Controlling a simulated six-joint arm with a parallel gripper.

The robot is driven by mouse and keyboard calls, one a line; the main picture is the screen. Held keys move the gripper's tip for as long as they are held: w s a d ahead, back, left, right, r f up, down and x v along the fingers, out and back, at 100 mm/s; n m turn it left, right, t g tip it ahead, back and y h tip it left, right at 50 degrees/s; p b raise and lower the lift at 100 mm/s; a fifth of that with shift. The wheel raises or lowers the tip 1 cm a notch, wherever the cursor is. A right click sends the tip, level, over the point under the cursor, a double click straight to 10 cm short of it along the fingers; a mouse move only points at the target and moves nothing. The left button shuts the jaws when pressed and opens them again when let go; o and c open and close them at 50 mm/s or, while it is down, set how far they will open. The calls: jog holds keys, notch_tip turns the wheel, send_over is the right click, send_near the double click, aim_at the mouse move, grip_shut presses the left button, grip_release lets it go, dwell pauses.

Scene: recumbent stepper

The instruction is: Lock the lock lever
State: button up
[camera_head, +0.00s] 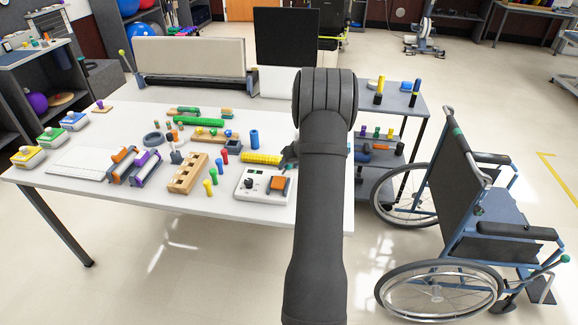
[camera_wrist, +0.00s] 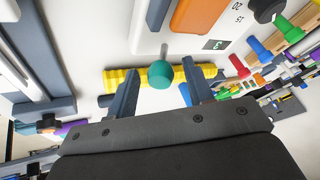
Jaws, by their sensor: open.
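In the wrist view a small lever with a round teal knob (camera_wrist: 160,74) on a thin grey stem stands at the edge of the white control box (camera_wrist: 205,45). It looks like the lock lever. My gripper (camera_wrist: 160,84) is open, with one finger on each side of the knob; I cannot tell whether either touches it. In the head view the control box (camera_head: 246,186) lies at the front right of the white table, with an orange part and a black dial. My gripper (camera_head: 288,160) is over its back right, mostly hidden by my arm, which also hides the knob.
A yellow ribbed cylinder (camera_head: 262,158) lies just behind the box. A wooden block with holes (camera_head: 187,174) and several coloured pegs stand to its left. A wheelchair (camera_head: 460,215) stands right of the table.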

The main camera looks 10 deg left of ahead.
jog(key=v, duration=1.6)
jog(key=shift+s+r, duration=0.1)
jog(key=x, duration=1.7)
jog(key=shift+a, duration=0.1)
